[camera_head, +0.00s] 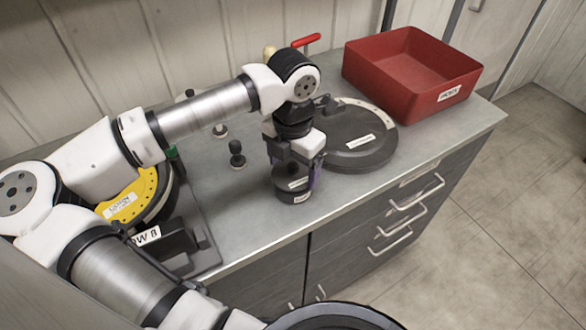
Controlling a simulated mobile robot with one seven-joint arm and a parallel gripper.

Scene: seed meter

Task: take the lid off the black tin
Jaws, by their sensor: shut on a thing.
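The black tin (291,195) stands upright near the front edge of the grey worktop. Its dark lid (291,172) is at its top, directly under my gripper (297,174). My gripper points down and is shut on the lid, with a finger showing at the lid's right side. White labels show on the front of the upper and lower parts. My gripper hides part of the lid, and I cannot tell whether there is a gap between lid and tin.
A large dark round disc (365,155) lies close right of the tin. A red bin (390,75) stands at the back right. A small black knobbed piece (237,157) stands to the left. A yellow-and-black round unit (130,205) is farther left. The worktop's front right is clear.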

